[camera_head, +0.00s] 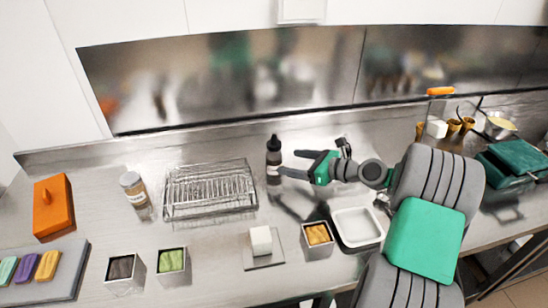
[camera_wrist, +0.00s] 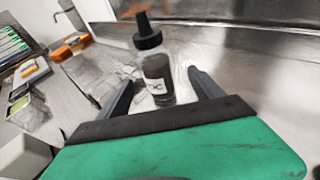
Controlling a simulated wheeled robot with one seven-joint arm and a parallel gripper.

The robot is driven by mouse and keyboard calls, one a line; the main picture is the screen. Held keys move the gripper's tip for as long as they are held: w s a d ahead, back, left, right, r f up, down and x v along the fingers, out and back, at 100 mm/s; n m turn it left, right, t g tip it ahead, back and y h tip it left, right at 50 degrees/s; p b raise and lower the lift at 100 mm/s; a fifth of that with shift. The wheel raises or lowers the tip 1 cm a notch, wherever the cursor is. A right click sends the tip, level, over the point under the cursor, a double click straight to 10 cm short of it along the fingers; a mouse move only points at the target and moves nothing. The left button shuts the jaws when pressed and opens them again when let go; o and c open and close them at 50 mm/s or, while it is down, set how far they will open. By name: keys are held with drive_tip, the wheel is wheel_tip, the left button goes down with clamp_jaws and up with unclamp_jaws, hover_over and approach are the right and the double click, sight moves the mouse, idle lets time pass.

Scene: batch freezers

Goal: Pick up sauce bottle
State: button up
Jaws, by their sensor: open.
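The sauce bottle (camera_head: 274,160) is a dark bottle with a black nozzle cap and a pale label, standing upright on the steel counter. It stands to the right of the wire rack. My gripper (camera_head: 290,163) is open, level with the bottle and reaching at it from the right, with the fingertips close to it. In the wrist view the bottle (camera_wrist: 156,68) stands ahead between the two spread fingers of my gripper (camera_wrist: 158,85). Whether the fingers touch it I cannot tell.
A wire rack (camera_head: 209,190) stands left of the bottle, with a spice jar (camera_head: 134,189) beyond it. A white tray (camera_head: 357,227), a tin of orange contents (camera_head: 318,238) and a white block (camera_head: 261,240) are in front. The steel back wall (camera_head: 230,85) rises behind.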

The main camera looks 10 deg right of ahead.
sight(267, 156)
drive_tip(key=p+x, duration=0.1)
drive_tip(key=x, duration=0.9)
drive_tip(key=shift+s+a, duration=0.1)
drive_tip(key=shift+a, duration=0.2)
drive_tip(key=shift+c, duration=0.3)
drive_tip(key=c, duration=1.4)
drive_tip(key=shift+d+r, duration=0.1)
drive_tip(key=shift+r, duration=0.45)
drive_tip(key=s+a+r+b, duration=0.2)
drive_tip(key=s+a+r, duration=0.6)
drive_tip(key=s+r, duration=0.3)
drive_tip(key=shift+a+r, duration=0.4)
drive_tip(key=shift+r, duration=0.1)
